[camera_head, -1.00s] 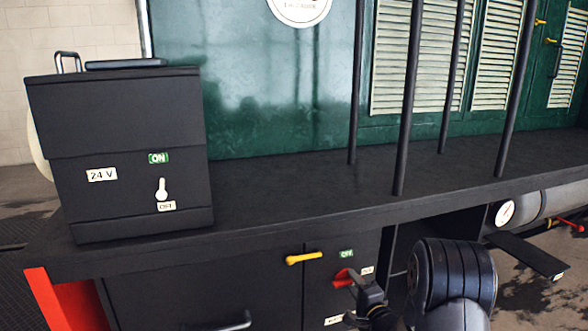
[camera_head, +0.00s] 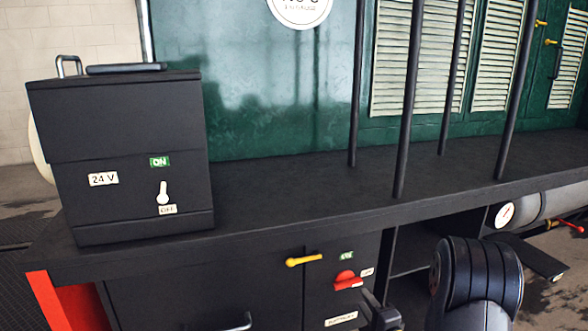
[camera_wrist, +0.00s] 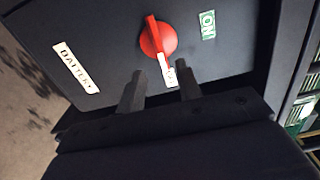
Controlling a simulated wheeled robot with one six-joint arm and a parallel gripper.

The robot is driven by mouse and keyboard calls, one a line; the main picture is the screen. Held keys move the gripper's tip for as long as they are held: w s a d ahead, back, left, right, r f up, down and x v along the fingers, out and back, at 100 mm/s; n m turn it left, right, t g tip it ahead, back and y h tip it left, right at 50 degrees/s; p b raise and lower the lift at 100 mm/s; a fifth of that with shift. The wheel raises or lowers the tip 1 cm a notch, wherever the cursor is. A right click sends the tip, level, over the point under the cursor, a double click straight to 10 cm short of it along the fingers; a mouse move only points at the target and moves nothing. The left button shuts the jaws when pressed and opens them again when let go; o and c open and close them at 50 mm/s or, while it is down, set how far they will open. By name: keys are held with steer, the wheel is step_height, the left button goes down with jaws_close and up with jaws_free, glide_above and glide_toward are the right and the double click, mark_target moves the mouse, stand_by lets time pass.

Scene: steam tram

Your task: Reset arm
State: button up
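My gripper (camera_wrist: 160,88) shows two dark fingers apart with nothing between them. In the head view my gripper (camera_head: 382,312) is at the bottom edge, below and right of the red rotary switch (camera_head: 347,280), and partly cut off. In the wrist view the red rotary switch (camera_wrist: 157,40) is on a dark panel just beyond the fingertips, with a visible gap. Its handle points toward a white label (camera_wrist: 171,77) whose text is partly hidden. A green ON label (camera_wrist: 208,25) and a white battery label (camera_wrist: 76,67) are beside it.
A black 24 V box (camera_head: 130,150) with a white lever stands on the black ledge (camera_head: 280,190) at left. A yellow handle (camera_head: 304,260) is left of the switch. Thin black posts (camera_head: 407,110) rise from the ledge. A pressure gauge (camera_head: 504,214) is at right.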

mark_target(353, 284)
steer(key=w+n+b, duration=0.1)
steer(key=w+n, duration=0.1)
steer(key=w+a+n+b, duration=0.1)
steer(key=w+n, duration=0.1)
steer(key=w+a+n, duration=0.1)
steer(key=w+n, duration=0.1)
steer(key=shift+w+a+r+b, duration=0.1)
steer(key=shift+w+r+b, duration=0.2)
steer(key=shift+r+b, duration=0.1)
stand_by(0.5)
